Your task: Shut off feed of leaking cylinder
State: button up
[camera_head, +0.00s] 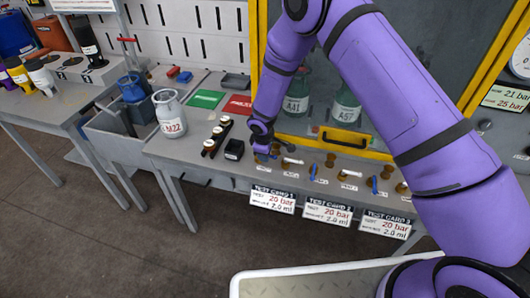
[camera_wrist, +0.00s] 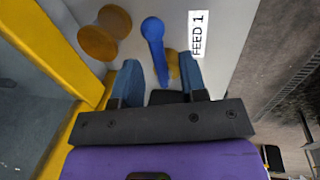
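My gripper (camera_head: 262,150) is low over the front of the bench at the left end of the valve row. In the wrist view my gripper (camera_wrist: 158,80) is open, its two blue-grey fingers on either side of a blue valve lever (camera_wrist: 154,45); I cannot tell whether they touch it. The FEED 1 label (camera_wrist: 198,33) is beside this lever. Green cylinders marked A41 (camera_head: 297,95) and A57 (camera_head: 345,106) stand behind the yellow-framed window. Another blue lever (camera_head: 313,171) is farther right. No leak can be made out.
Test cards (camera_head: 272,200) hang on the bench front. A grey cylinder marked M22 (camera_head: 170,115), a black box (camera_head: 234,149) and a black rack (camera_head: 217,135) stand left of my gripper. The yellow frame (camera_head: 255,40) rises close behind it.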

notch_tip(320, 180, up, 11)
jog(key=s, duration=0.2)
jog(key=shift+a+f, duration=0.2)
jog(key=shift+a, duration=0.1)
dwell(0.4)
jog(key=s+d+r+m+t, duration=0.1)
jog(key=s+d+r+m, duration=0.15)
jog(key=d+r, duration=0.55)
jog(key=s+d+r+m, duration=0.2)
jog(key=s+d+r, duration=0.1)
jog(key=r, duration=0.8)
jog(key=s+d+r+m+t, duration=0.1)
jog(key=s+d+r+m, duration=0.2)
jog(key=d+r, duration=0.5)
jog(key=s+d+r+m, duration=0.2)
jog(key=s+r, duration=0.2)
jog(key=s, duration=0.5)
jog(key=s+d+r+m, duration=0.2)
jog(key=s+r, duration=0.2)
jog(key=s, duration=0.4)
jog(key=s+d+r+m+t, duration=0.1)
jog(key=s+d+r+m, duration=0.1)
jog(key=s, duration=0.7)
notch_tip(320, 180, up, 2)
jog(key=shift+s+d+r+m+y, duration=0.1)
jog(key=shift+s+d+m+y, duration=0.3)
jog(key=shift+d, duration=0.2)
jog(key=shift+w, duration=0.1)
